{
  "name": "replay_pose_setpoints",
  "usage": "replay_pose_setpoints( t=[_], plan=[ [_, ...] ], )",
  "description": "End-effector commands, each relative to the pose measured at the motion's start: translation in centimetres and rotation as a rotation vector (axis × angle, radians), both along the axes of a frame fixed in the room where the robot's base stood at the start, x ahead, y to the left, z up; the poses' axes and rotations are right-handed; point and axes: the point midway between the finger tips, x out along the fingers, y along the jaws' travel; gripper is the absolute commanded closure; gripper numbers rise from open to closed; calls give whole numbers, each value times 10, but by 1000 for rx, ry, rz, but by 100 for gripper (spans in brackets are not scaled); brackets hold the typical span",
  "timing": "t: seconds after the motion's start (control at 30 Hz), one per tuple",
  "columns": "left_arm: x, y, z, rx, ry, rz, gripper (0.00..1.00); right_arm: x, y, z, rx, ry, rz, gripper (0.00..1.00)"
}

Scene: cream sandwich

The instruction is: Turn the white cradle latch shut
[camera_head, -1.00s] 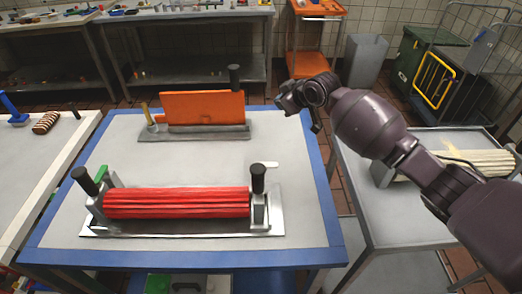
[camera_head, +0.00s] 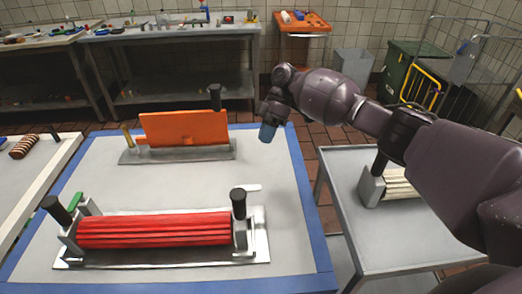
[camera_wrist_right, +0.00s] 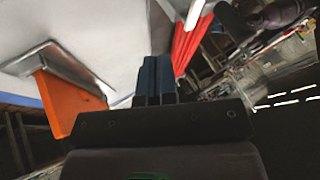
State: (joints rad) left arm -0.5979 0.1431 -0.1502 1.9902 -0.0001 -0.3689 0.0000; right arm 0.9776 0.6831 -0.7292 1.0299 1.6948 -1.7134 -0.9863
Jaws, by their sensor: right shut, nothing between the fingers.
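The white cradle latch (camera_head: 252,187) is a short flat lever. It sticks out to the right, beside the black-topped right post of the metal cradle (camera_head: 258,250) that holds a bundle of red rods (camera_head: 155,231). My right gripper (camera_head: 267,133) is above the table, behind and a little right of the latch in the head view, apart from it. Its blue fingers point down, shut and empty. The fingers also show in the right wrist view (camera_wrist_right: 155,78), with the red bundle (camera_wrist_right: 188,43) beyond them. My left gripper is not in view.
An orange panel (camera_head: 185,128) stands in a grey holder at the table's back. A green lever (camera_head: 50,202) is at the cradle's left end. A side table (camera_head: 400,245) with pale rods is at right. The blue-edged table (camera_head: 285,240) is clear right of the cradle.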

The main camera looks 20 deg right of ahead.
Motion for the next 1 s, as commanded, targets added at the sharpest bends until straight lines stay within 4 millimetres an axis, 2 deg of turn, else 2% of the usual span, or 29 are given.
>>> replay_pose_setpoints(
  t=[0.53, 0.7, 1.0],
  plan=[
    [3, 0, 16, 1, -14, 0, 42, -34, 46, -73, -1, 2, -1, 100],
    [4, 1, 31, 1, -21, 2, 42, -55, 50, -68, -2, -1, -1, 100],
    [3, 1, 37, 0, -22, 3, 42, -70, 55, -71, -2, 1, -2, 100]
  ],
)
